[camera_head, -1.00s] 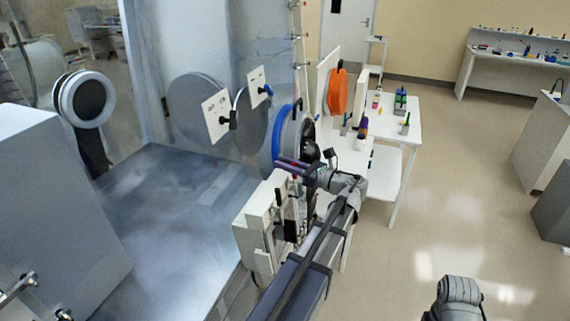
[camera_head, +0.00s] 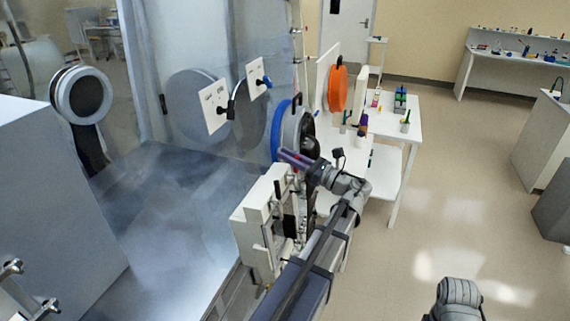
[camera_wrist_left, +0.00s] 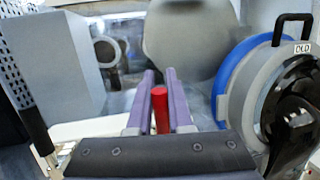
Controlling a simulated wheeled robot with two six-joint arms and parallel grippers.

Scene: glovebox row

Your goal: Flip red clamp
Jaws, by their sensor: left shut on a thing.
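The red clamp's handle (camera_wrist_left: 160,105) is a short red cylinder in the left wrist view. It stands between the two purple fingers of my left gripper (camera_wrist_left: 159,82), which is shut on it. In the head view my left gripper (camera_head: 284,155) comes in from the lower right and points left, just in front of the blue ring (camera_head: 277,130) of a round port. The rest of the clamp is hidden by the gripper in the head view. My right gripper is out of view.
In the left wrist view, a round door labelled OLD (camera_wrist_left: 300,49) with a black handle (camera_wrist_left: 292,28) is close on the right. A white box fixture (camera_head: 258,215) sits below the gripper.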

